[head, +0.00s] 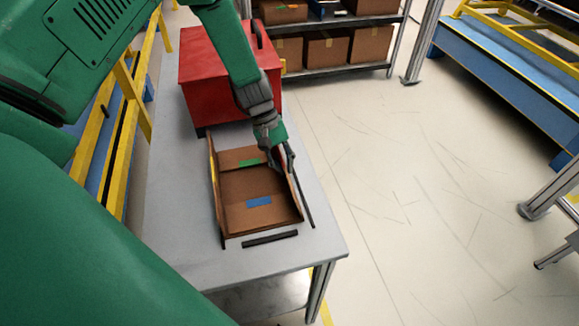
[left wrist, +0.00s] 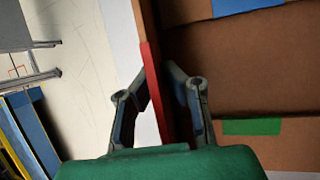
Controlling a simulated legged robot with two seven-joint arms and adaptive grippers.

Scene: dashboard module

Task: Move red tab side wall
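An open brown cardboard box (head: 260,184) lies on the grey table, with a blue patch (head: 259,202) and a green patch (head: 250,162) inside. Its right side wall (head: 296,195) stands up. My left gripper (head: 284,160) is at the far part of this wall. In the left wrist view, my left gripper (left wrist: 158,85) has one finger on each side of the wall. The red tab (left wrist: 153,92) runs along the wall between the fingers. A pale gap shows between the tab and the left-hand finger. My right gripper is not in view.
A red bin (head: 215,85) stands on the table (head: 180,225) behind the box. Black strips (head: 270,239) lie by the box's near and right sides. Shelves with cartons (head: 325,50) stand behind.

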